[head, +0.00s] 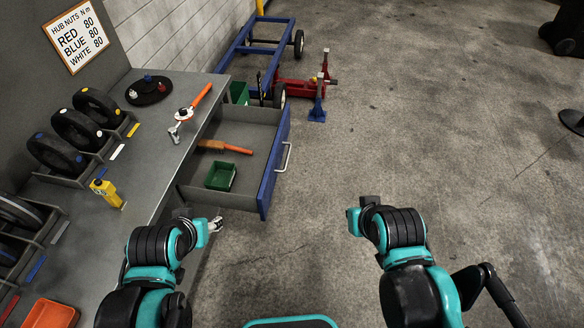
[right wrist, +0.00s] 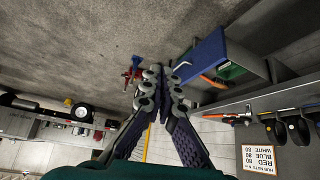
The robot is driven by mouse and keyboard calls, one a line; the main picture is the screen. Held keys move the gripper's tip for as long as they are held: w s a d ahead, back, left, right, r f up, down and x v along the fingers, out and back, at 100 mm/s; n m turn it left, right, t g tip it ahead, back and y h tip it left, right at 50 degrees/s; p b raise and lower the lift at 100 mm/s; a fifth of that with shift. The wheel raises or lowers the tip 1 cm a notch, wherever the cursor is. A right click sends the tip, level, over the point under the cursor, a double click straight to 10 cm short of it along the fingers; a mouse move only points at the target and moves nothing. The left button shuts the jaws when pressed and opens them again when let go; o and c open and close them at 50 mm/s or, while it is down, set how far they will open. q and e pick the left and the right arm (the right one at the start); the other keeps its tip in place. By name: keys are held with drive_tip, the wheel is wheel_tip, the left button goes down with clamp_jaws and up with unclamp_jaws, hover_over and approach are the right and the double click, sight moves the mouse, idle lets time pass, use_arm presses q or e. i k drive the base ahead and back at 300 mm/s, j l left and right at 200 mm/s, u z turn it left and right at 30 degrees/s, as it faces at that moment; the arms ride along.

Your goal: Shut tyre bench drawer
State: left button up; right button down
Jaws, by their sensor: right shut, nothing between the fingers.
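The tyre bench drawer stands pulled out to the right of the grey bench. Its blue front (head: 275,165) carries a pale bar handle (head: 286,157). Inside lie a green bin (head: 220,176) and an orange-handled brush (head: 224,147). The drawer also shows, turned over, in the right wrist view (right wrist: 203,55). My right gripper (right wrist: 160,75) is shut and empty, and appears beside the blue front in that view; contact cannot be told. My left gripper (head: 215,225) shows only partly, just below the drawer's near corner.
The bench top (head: 150,190) holds tyres (head: 77,129), a yellow bottle (head: 106,192), a torque wrench (head: 192,113) and an orange tray (head: 50,314). A blue axle stand (head: 318,105) and red jack (head: 300,88) stand beyond the drawer.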

sight(264, 131)
drive_tip(key=i+j, duration=0.25)
drive_tip(key=i, duration=0.15)
drive_tip(key=i+j, duration=0.3)
drive_tip(key=i+u, duration=0.05)
drive_tip(key=i, duration=0.05)
